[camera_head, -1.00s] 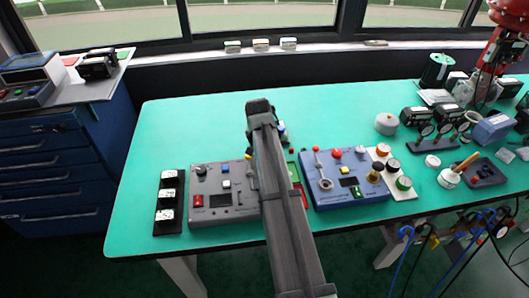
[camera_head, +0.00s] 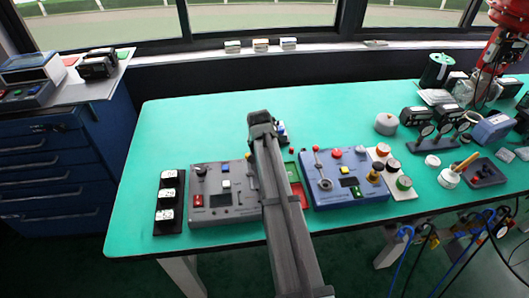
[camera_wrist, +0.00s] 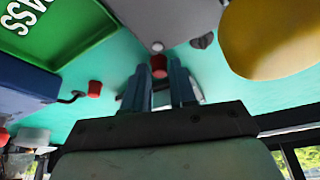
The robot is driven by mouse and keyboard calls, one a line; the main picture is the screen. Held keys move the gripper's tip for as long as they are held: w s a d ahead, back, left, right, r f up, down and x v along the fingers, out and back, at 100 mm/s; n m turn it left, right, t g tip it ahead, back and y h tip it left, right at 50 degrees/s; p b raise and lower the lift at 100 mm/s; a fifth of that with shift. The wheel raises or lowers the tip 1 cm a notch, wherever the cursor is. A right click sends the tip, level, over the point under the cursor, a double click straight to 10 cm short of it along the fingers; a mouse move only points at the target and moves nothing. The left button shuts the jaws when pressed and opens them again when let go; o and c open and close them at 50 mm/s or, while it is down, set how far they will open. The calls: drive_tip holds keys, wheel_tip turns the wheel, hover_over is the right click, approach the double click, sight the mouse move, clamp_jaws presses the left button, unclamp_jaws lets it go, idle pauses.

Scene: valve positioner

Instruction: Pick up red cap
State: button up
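A small red cap (camera_wrist: 158,66) shows in the wrist view between the tips of my gripper (camera_wrist: 160,72), with a narrow gap on each side. I cannot tell how far beyond the tips it lies. My gripper's two blue-grey fingers are apart and hold nothing. In the head view a small red piece (camera_head: 292,150) shows just right of my arm, near the blue box. My arm hides the fingertips and the spot under them there.
A green tray (camera_wrist: 80,45) with white lettering and a large yellow thing (camera_wrist: 270,40) flank the fingers. A grey control box (camera_head: 215,212) and a blue control box (camera_head: 330,195) stand either side of my arm. The table (camera_head: 200,125) is clear at the back left.

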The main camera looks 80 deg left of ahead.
clamp_jaws()
drive_tip(key=shift+r, duration=0.1)
wheel_tip(320, 180, up, 9)
drive_tip(key=a+r+n+g, duration=0.1)
drive_tip(key=a+n, duration=0.1)
drive_tip(key=a, duration=0.3)
drive_tip(key=w+a+r+n+g, duration=0.1)
drive_tip(key=a+n, duration=0.2)
drive_tip(key=a, duration=0.3)
drive_tip(key=shift+a+r, duration=0.25)
drive_tip(key=shift+a, duration=0.05)
